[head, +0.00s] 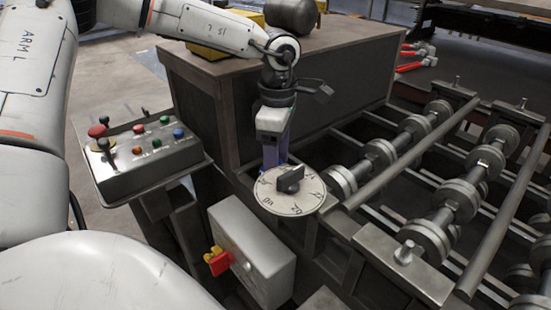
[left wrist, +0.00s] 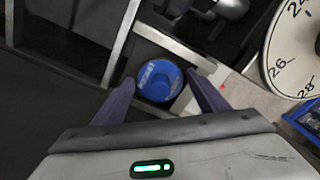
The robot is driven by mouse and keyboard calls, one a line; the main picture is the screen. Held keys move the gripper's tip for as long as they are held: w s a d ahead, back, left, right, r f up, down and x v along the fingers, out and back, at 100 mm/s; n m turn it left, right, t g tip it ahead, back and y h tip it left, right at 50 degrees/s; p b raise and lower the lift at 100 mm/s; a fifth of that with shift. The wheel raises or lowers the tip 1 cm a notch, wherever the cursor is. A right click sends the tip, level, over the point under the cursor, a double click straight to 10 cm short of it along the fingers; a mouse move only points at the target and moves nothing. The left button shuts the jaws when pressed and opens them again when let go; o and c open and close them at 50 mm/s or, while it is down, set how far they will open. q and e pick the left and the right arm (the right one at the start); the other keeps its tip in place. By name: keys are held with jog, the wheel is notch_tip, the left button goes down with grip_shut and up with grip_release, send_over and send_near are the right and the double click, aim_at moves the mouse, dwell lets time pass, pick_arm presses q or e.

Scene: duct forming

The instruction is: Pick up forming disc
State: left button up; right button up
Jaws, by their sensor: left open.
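A round blue piece with white lettering (left wrist: 158,80), which looks like the forming disc, shows in the left wrist view. It sits in a corner of the machine frame, and I cannot make out its lettering. My left gripper (left wrist: 160,78) is open, with one purple finger on each side of the blue piece. The fingers appear apart from it; how far below the tips it lies is hard to tell. In the head view my left gripper (head: 273,158) points down just behind the numbered dial, and the blue piece is mostly hidden there. My right gripper is not in view.
The numbered white dial (head: 290,191) stands close beside my left gripper. Roller shafts with steel rings (head: 455,200) fill the right. A button panel (head: 147,147) and a grey switch box (head: 252,255) are at left and front. A brown cabinet (head: 205,100) stands behind.

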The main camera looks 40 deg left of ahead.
pick_arm(q)
jog(key=shift+c, duration=0.4)
jog(key=c, duration=1.1)
jog(key=shift+r, duration=0.1)
